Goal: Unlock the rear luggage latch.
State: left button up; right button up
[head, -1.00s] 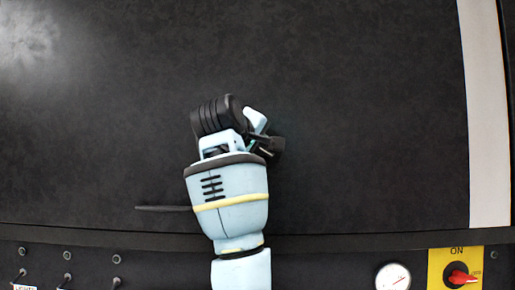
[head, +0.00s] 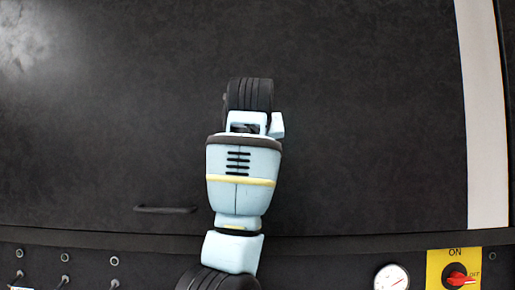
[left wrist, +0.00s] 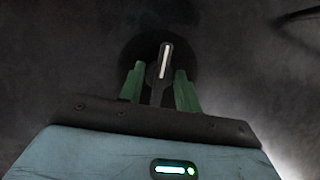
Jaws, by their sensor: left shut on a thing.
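The latch (left wrist: 165,58) is a dark handle with a white line along it, set on a round dark base in the left wrist view. It points nearly straight up there, leaning slightly right. My left gripper (left wrist: 159,80) has its two green fingers on either side of the latch's lower part and is shut on it. In the head view my left arm reaches up to the dark panel, and its wrist hides the fingers and the latch. My right gripper is in neither view.
The large dark panel (head: 370,120) is otherwise mostly bare, with a black bar handle (head: 165,209) at its lower left. Below its edge are small toggle switches (head: 65,281), a round gauge (head: 392,278) and a red rotary switch (head: 462,277) on a yellow plate.

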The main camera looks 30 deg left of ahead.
pick_arm(q)
jog(key=shift+m+g+y, duration=0.3)
jog(key=shift+m, duration=0.2)
dwell(0.3)
jog(key=o, duration=0.9)
jog(key=shift+o, duration=0.2)
jog(key=shift+d, duration=0.1)
jog(key=v, duration=0.7)
jog(key=shift+s+d, duration=0.15)
jog(key=shift+s, duration=0.15)
jog(key=shift+r, duration=0.15)
